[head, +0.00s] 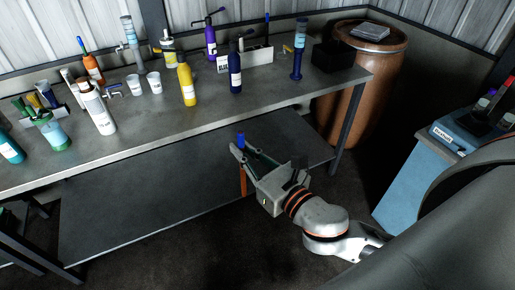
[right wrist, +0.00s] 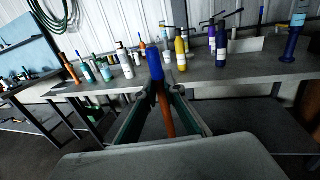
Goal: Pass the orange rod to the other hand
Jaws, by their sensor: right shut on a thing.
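The orange rod (head: 243,181) has a blue upper end and hangs roughly upright in front of the long bench. My right gripper (head: 241,150) is shut on it near the blue part, with the orange length below the fingers. In the right wrist view the blue end of the rod (right wrist: 156,65) stands up between the fingertips (right wrist: 160,92), and its orange part runs down between the fingers. My left gripper is in neither view.
The grey bench (head: 150,125) carries several bottles, two white cups (head: 145,84) and a black box (head: 332,57). A lower shelf (head: 150,210) lies beneath it. A brown barrel (head: 375,90) and a blue cabinet (head: 410,180) stand to the right.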

